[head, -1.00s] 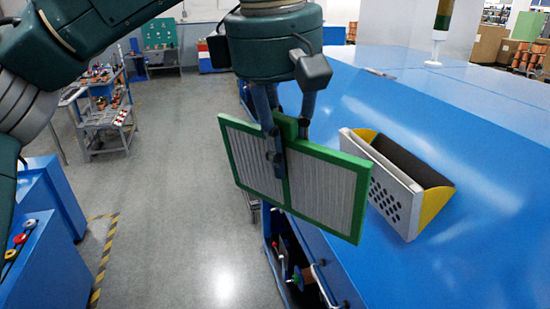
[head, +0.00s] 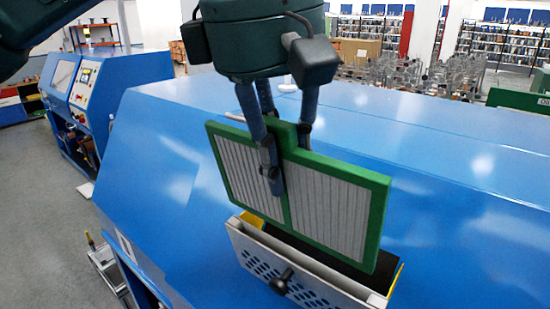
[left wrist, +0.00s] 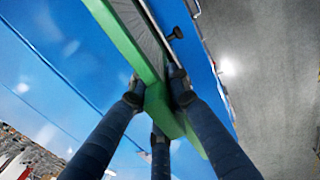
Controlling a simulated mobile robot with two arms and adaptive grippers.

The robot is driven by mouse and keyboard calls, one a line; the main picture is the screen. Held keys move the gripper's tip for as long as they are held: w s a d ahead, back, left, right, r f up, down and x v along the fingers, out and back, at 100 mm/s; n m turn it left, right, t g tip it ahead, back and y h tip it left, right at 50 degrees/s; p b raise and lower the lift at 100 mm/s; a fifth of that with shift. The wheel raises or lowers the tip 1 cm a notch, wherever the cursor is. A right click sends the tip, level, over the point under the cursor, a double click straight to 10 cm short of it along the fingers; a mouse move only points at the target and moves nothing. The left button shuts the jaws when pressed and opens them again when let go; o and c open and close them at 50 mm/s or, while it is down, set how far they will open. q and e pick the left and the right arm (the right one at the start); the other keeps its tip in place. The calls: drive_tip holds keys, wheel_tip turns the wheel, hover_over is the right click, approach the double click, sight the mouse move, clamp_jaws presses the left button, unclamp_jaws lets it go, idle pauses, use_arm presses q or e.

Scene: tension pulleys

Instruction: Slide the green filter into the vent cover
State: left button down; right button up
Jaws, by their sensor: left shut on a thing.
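The green filter (head: 335,205) is a flat green frame with two pale pleated panels. My left gripper (head: 270,165) is shut on the tab at its top middle and holds it upright, slightly tilted. The vent cover (head: 300,283) is a pale perforated front with yellow sides, a dark inside and a black knob, set on the blue machine. In the head view the filter overlaps the cover's open top; whether its lower edge is inside cannot be told. In the left wrist view the fingers (left wrist: 155,100) grip the filter (left wrist: 118,35). My right gripper is not in view.
The blue machine top (head: 440,190) spreads wide and clear around the cover. Another blue machine (head: 90,85) with a control panel stands at the back left. Grey floor (head: 40,215) lies at the left.

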sight(287, 195)
use_arm(q)
drive_tip(key=shift+d+f, duration=0.1)
drive_tip(key=shift+f, duration=0.7)
drive_tip(key=shift+w+f, duration=0.1)
drive_tip(key=shift+f, duration=0.35)
drive_tip(key=shift+w+f, duration=0.15)
drive_tip(key=shift+f, duration=0.2)
drive_tip(key=shift+w+f, duration=0.25)
drive_tip(key=shift+f, duration=0.5)
drive_tip(key=shift+s+d+f, duration=0.1)
drive_tip(key=shift+d, duration=0.05)
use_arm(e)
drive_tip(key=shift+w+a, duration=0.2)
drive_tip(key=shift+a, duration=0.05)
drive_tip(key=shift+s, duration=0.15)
